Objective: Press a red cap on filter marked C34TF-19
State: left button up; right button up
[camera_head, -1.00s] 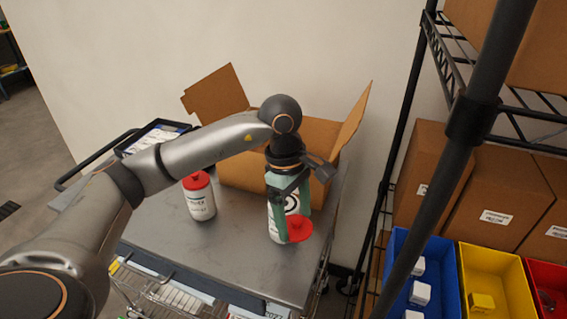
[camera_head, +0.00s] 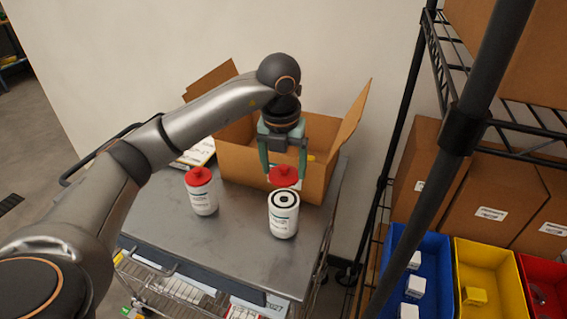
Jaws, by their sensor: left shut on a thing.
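A white filter (camera_head: 283,217) stands upright on the metal cart top (camera_head: 240,250), its dark ring-shaped top uncovered. A red cap (camera_head: 284,175) is held between the fingers of my left gripper (camera_head: 284,172), just above and slightly behind that filter's top. The gripper points down and is shut on the cap. A second white filter (camera_head: 203,197) stands to the left with a red cap (camera_head: 198,176) on it. The markings on both filters are too small to read. My right gripper is not in view.
An open cardboard box (camera_head: 238,155) stands at the back of the cart, behind the gripper. A black wire shelf with brown boxes (camera_head: 490,200) and blue (camera_head: 435,260), yellow (camera_head: 500,305) and red bins is at the right. The cart's front left is clear.

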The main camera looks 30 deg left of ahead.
aim_at(284, 198)
pick_arm(q)
jog(key=shift+f+b, duration=2.4)
jog(key=shift+f, duration=0.85)
jog(key=shift+f, duration=0.15)
jog(key=o, duration=1.1)
jog(key=shift+r+p, duration=2.55)
jog(key=shift+r, duration=1)
